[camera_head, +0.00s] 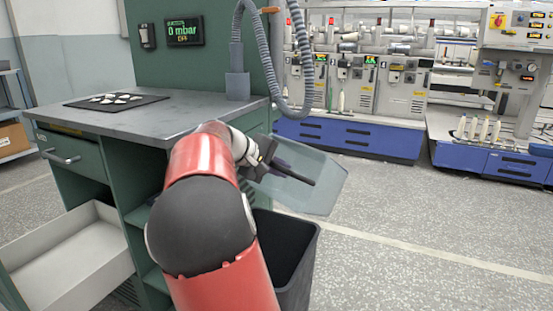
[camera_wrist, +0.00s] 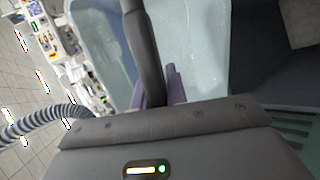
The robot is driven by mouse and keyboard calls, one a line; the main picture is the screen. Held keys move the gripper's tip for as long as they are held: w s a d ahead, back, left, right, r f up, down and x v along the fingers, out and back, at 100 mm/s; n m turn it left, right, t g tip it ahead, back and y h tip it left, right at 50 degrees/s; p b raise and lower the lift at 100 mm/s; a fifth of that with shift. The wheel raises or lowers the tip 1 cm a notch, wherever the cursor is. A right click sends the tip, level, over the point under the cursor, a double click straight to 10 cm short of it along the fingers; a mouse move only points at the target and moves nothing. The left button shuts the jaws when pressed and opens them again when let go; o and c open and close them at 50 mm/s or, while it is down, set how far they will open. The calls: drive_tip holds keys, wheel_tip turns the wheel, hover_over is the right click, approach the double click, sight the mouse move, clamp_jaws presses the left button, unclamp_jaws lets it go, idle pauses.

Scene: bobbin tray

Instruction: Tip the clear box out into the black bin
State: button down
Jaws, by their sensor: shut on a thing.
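The clear box (camera_head: 325,172) is a pale, see-through tub in my gripper (camera_head: 298,176), raised beside the grey worktop and above the black bin. It is tilted. My gripper is shut on its wall. In the wrist view the clear box (camera_wrist: 203,50) shows on both sides of a dark finger, with purple pieces by the wall. I see no clear contents in it, but much of its inside is hidden. The black bin (camera_head: 308,250) stands on the floor below, partly hidden by my red arm; its visible inside is dark.
A grey worktop (camera_head: 190,108) on a green cabinet carries a black mat (camera_head: 88,101) with several white pieces. A pale drawer (camera_head: 75,262) stands open at lower left. A grey hose (camera_head: 303,70) hangs above the worktop's right end. The floor right of the bin is clear.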

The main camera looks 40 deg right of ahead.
sight(298, 145)
drive_tip(key=d+r+y+p, duration=0.1)
drive_tip(key=d+y+p, duration=0.1)
drive_tip(key=y+p, duration=0.1)
drive_tip(key=d+r+y+p, duration=0.1)
drive_tip(key=d+y+p, duration=0.1)
drive_tip(key=y, duration=0.1)
drive_tip(key=d+r+y+p, duration=0.1)
drive_tip(key=d+y+p, duration=0.1)
drive_tip(key=p, duration=0.1)
drive_tip(key=shift+d+r+n+y+p, duration=0.3)
drive_tip(key=shift+d+r+y, duration=0.05)
drive_tip(key=shift+r+y, duration=0.05)
drive_tip(key=shift+d+r+y, duration=0.35)
drive_tip(key=shift+d+y, duration=0.2)
drive_tip(key=shift+y, duration=0.55)
